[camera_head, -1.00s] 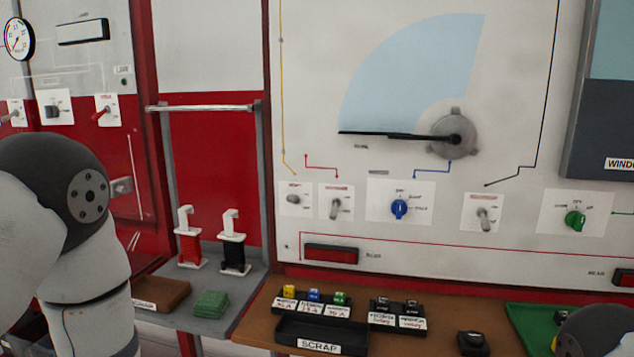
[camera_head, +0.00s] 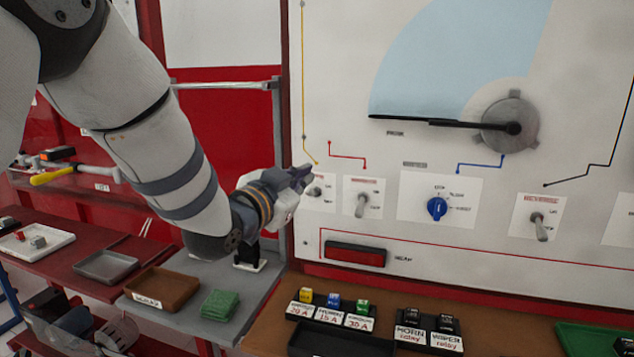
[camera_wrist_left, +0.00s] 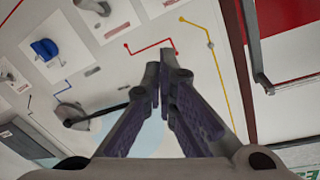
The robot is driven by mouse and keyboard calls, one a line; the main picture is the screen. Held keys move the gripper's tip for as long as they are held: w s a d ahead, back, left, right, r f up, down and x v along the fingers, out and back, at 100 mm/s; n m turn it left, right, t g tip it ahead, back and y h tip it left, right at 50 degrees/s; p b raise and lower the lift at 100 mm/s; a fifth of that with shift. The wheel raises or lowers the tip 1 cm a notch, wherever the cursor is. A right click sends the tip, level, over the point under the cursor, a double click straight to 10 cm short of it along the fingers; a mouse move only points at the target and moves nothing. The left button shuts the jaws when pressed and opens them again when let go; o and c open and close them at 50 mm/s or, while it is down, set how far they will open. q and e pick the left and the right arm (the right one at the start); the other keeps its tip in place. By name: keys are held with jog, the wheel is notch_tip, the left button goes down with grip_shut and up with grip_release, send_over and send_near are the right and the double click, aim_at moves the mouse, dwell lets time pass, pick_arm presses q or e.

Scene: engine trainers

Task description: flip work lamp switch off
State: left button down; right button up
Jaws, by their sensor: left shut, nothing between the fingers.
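Several toggle switches on white plates sit on the light panel; their labels are too small to read, so I cannot tell for certain which is the work lamp switch. The leftmost switch (camera_head: 315,191) is partly covered by my left gripper (camera_head: 305,176). A second toggle (camera_head: 361,204) with a red label stands to its right. My left gripper is shut and empty, its tips just up and left of the leftmost switch; contact is unclear. In the left wrist view its shut fingers (camera_wrist_left: 164,65) point at the panel near the red and yellow lines. My right gripper is out of view.
A blue knob (camera_head: 437,208) and another toggle (camera_head: 540,226) are farther right. A large dial pointer (camera_head: 440,122) is above. A grey rail (camera_head: 225,86) lies behind my left arm. A brown bench with relays (camera_head: 428,330) is below.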

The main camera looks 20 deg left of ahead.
pick_arm(q)
jog(key=b, duration=0.2)
send_near(317, 179)
jog(key=w+d+r, duration=0.2)
jog(key=w+d, duration=0.1)
jog(key=w+d+r, duration=0.1)
jog(key=d, duration=0.1)
jog(key=shift+w+d+r, duration=0.15)
jog(key=shift+w+r, duration=0.15)
jog(key=shift+r, duration=0.1)
jog(key=shift+s+a+f+p, duration=0.2)
jog(key=shift+s+a+f, duration=0.1)
jog(key=shift+a+f, duration=0.25)
jog(key=shift+s+a+f+p, duration=0.15)
jog(key=shift+s+a+f, duration=0.25)
jog(key=shift+f, duration=0.25)
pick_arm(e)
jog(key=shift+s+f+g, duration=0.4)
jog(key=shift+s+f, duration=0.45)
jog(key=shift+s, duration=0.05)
pick_arm(q)
jog(key=shift+w+f, duration=0.1)
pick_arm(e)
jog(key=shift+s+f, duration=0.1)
